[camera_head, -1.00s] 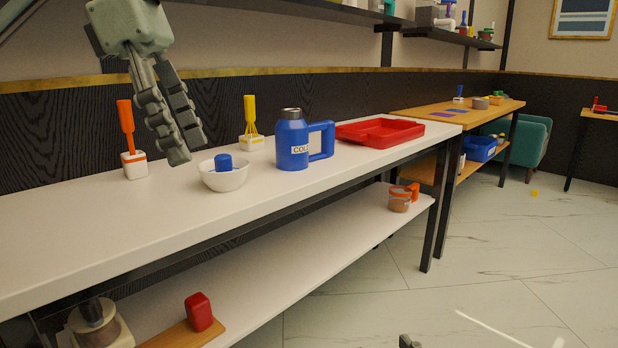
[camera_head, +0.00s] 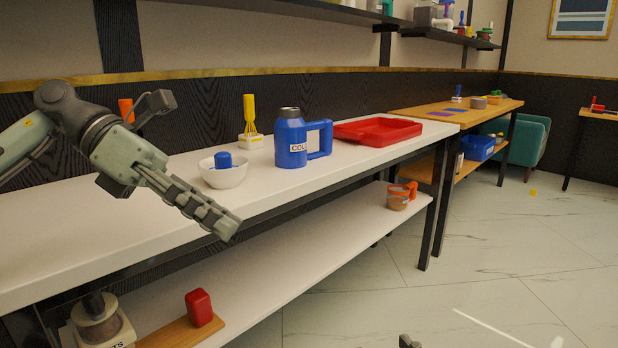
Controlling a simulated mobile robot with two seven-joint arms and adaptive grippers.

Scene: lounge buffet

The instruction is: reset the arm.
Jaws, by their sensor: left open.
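My left gripper (camera_head: 225,228) reaches in from the left over the white counter (camera_head: 60,238), its fingers pointing down and to the right at the counter's front edge. I see nothing between its fingers. The fingers overlap each other in this view, and the gap between them is hard to see. A white bowl (camera_head: 228,177) with a blue object (camera_head: 223,160) in it stands just behind the fingers.
A blue jug (camera_head: 288,140), a yellow whisk in a holder (camera_head: 249,117) and a red tray (camera_head: 378,131) stand along the counter. My left arm partly hides an orange-handled tool (camera_head: 126,110). A lower shelf (camera_head: 290,262) holds a red object (camera_head: 199,307).

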